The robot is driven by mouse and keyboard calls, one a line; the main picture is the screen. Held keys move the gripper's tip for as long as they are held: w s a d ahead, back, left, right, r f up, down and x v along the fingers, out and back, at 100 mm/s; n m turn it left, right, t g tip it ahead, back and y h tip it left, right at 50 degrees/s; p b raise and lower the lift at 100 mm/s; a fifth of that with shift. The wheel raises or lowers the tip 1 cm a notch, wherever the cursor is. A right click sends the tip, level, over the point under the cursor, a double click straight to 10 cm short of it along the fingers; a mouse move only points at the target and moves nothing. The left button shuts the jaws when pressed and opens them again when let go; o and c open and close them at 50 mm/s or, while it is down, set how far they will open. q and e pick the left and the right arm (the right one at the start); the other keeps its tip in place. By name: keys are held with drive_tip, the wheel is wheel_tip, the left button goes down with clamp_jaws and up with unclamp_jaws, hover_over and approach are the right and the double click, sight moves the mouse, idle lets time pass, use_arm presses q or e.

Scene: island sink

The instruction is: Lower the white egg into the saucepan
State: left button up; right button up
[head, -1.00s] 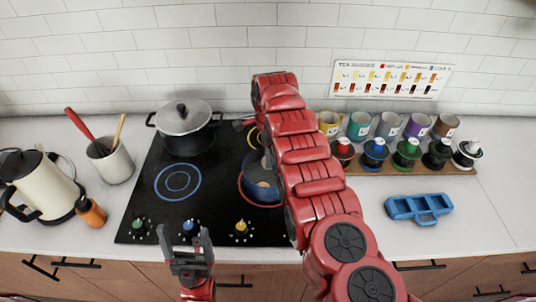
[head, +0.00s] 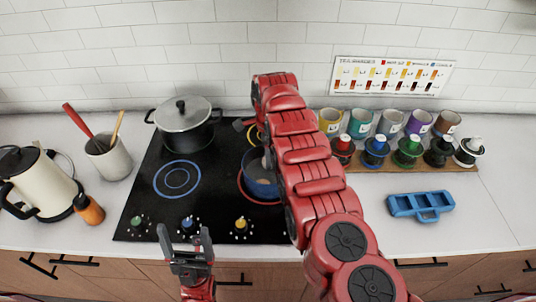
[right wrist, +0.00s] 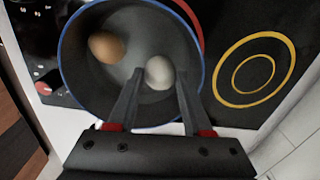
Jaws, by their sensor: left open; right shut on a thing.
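The blue saucepan (head: 252,184) sits on the right front burner of the black cooktop, partly hidden by my right arm in the head view. In the right wrist view the saucepan (right wrist: 72,60) is seen from above, with a grey inside and a blue rim. The white egg (right wrist: 159,71) is between the fingertips of my right gripper (right wrist: 159,80), which is shut on it, inside the pan's outline. I cannot tell whether the egg touches the pan's bottom. A brown egg (right wrist: 106,46) lies in the pan to its left. My left gripper (head: 186,238) is open and empty at the counter's front.
A lidded grey pot (head: 185,118) stands on the back left burner. A utensil crock (head: 110,160), a kettle (head: 38,180) and an orange bottle (head: 89,210) are at left. Mugs and several capped jars line a wooden board (head: 372,166) at right, behind a blue tray (head: 420,206).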

drive_tip(key=shift+f+b, duration=0.75)
drive_tip(key=shift+f, duration=0.2)
idle(0.3)
drive_tip(key=o, duration=0.9)
drive_tip(key=shift+c, duration=0.2)
wheel_tip(320, 180, up, 9)
drive_tip(key=shift+w+d+b, duration=0.1)
drive_tip(key=shift+d+b, duration=0.05)
drive_tip(key=shift+b, duration=1.05)
wheel_tip(320, 180, up, 8)
drive_tip(key=p, duration=0.8)
drive_tip(key=shift+r, duration=0.2)
